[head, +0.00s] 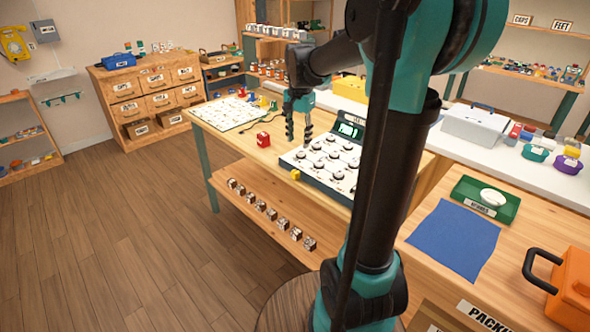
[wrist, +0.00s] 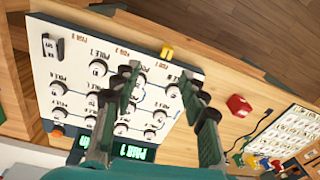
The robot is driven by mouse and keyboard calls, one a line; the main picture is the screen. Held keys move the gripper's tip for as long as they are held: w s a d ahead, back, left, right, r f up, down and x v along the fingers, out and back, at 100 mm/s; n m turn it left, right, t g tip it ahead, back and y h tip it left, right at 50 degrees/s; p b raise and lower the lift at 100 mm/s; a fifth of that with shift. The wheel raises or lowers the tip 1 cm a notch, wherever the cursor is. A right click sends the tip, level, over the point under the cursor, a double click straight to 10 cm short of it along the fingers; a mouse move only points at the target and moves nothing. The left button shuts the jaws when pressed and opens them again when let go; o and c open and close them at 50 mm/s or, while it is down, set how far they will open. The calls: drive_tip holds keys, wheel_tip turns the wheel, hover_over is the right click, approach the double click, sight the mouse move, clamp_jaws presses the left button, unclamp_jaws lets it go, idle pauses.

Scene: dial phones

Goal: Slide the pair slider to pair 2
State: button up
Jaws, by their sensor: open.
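The white dial panel (head: 325,160) lies on the wooden workbench. It also fills much of the wrist view (wrist: 72,84), with several round black-and-white dials and pair labels near its long edge. A yellow slider piece (head: 295,175) sits at the panel's front edge; in the wrist view the yellow slider (wrist: 167,52) is at the top edge, towards the right end. A green-lit display (wrist: 128,150) shows a PAIR reading; its digit is hard to read. My gripper (head: 299,136) is open and empty above the panel's far left side. In the wrist view my gripper's fingers (wrist: 165,84) are apart, with the slider beyond them.
A red box (head: 263,139) stands on the bench left of the panel. A white chart (head: 226,113) lies farther left with small coloured pieces near it. Several small blocks sit on the lower shelf (head: 300,215). A blue cloth (head: 453,240) lies on the right bench.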

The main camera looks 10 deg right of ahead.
sight(295, 171)
drive_tip(key=w+r+m, duration=0.2)
drive_tip(key=w+r, duration=0.1)
drive_tip(key=shift+g, duration=0.3)
drive_tip(key=f, duration=1.7)
drive_tip(key=shift+a+f, duration=0.25)
drive_tip(key=shift+c, duration=0.5)
clamp_jaws()
